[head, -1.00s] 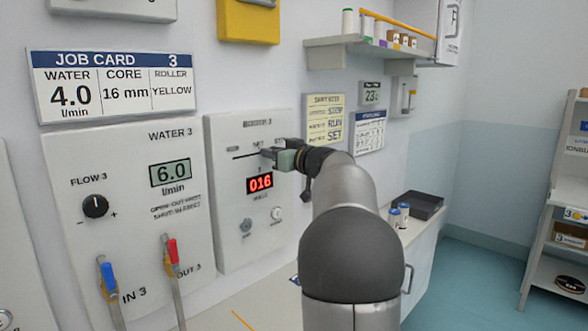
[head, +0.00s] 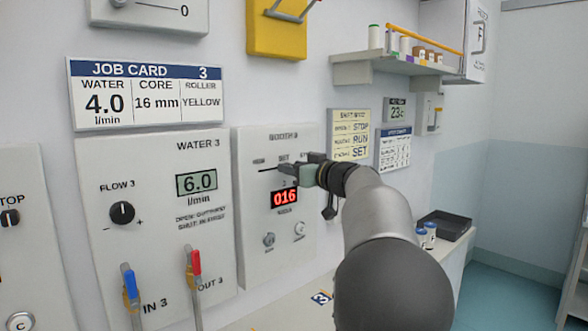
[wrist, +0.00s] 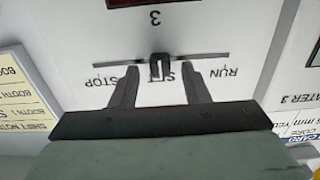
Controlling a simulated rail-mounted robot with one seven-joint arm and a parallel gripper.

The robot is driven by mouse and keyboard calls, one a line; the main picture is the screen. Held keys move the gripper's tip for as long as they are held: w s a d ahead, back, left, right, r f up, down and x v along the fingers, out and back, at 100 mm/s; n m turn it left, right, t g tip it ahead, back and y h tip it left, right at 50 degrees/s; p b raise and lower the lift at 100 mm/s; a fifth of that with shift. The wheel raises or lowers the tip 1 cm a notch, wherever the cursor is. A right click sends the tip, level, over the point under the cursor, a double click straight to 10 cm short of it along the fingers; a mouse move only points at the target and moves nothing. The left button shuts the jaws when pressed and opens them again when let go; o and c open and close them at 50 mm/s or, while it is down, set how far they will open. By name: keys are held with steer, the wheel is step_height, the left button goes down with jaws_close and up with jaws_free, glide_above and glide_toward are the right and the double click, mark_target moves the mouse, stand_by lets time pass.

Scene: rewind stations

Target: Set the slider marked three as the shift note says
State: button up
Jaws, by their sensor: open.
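The booth panel marked 3 (head: 251,218) is on the wall, with a horizontal slider slot under its title and a red display reading 016. In the wrist view, upside down, the dark slider knob (wrist: 160,66) stands in the slot at the SET label, between STOP and RUN. My gripper (wrist: 162,72) is open, with one finger on each side of the knob and gaps on both sides. In the head view my gripper (head: 291,168) hides the right part of the slot. The yellowish shift note (head: 350,136) shows STOP, RUN and SET from top to bottom; its smaller words are blurred.
Left of the booth panel is the water panel (head: 150,220), with a flow knob, a 6.0 display and blue and red levers. The job card (head: 146,94) hangs above it. A shelf (head: 400,70) and a dark tray (head: 446,225) are at right.

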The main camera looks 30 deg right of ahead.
steer(key=s+d+b, duration=0.3)
steer(key=s, duration=1.3)
steer(key=shift+s+d+b, duration=0.15)
steer(key=shift+s+b, duration=0.15)
steer(key=shift+s, duration=0.05)
steer(key=s+a+f+m+g+y+p, duration=0.1)
steer(key=a+f+g+p, duration=0.3)
steer(key=a+f, duration=0.55)
steer(key=s+a+f+m+g+y+p, duration=0.15)
steer(key=a+f+g, duration=0.4)
steer(key=a, duration=0.65)
steer(key=s+a+f+g+h+p, duration=0.2)
steer(key=s+a+f+g+p, duration=0.1)
steer(key=s+f, duration=0.4)
steer(key=s+a+f+g+h+p, duration=0.3)
steer(key=s+f, duration=0.4)
steer(key=s, duration=0.4)
steer(key=a+g, duration=0.1)
steer(key=a, duration=0.1)
steer(key=shift+s+a+n+g+h+p, duration=0.15)
steer(key=shift+a+n+g+h+p, duration=0.15)
steer(key=shift+n+g+h+p, duration=0.1)
